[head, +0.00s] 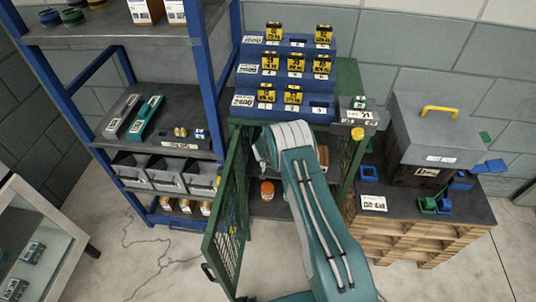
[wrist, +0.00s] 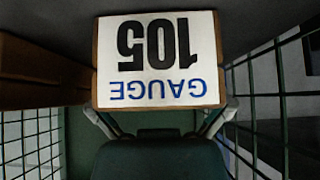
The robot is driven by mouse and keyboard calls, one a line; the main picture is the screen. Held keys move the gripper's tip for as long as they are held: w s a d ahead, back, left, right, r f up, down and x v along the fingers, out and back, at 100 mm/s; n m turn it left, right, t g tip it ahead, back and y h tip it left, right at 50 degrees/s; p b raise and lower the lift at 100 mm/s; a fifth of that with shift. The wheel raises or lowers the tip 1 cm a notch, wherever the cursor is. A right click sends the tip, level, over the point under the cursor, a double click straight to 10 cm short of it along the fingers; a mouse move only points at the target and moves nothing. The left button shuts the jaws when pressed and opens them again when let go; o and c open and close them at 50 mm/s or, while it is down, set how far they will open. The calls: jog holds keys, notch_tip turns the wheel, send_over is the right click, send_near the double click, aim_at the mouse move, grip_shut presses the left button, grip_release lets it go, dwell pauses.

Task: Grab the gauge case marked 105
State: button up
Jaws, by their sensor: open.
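The gauge case (wrist: 158,60) shows large in the wrist view, with a white label reading GAUGE 105 upside down and brown edges. My gripper (wrist: 158,108) is open, with one finger near each lower corner of the case in the picture. Whether the fingers touch its sides I cannot tell. In the head view my arm reaches into the green mesh cabinet (head: 228,200), whose door stands open.
Another brown case-like block (wrist: 40,75) is close on the left in the wrist view. Mesh walls flank both sides. An orange-capped jar (head: 267,190) stands inside the cabinet.

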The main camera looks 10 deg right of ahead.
jog(key=shift+a, duration=0.1)
jog(key=c, duration=1.1)
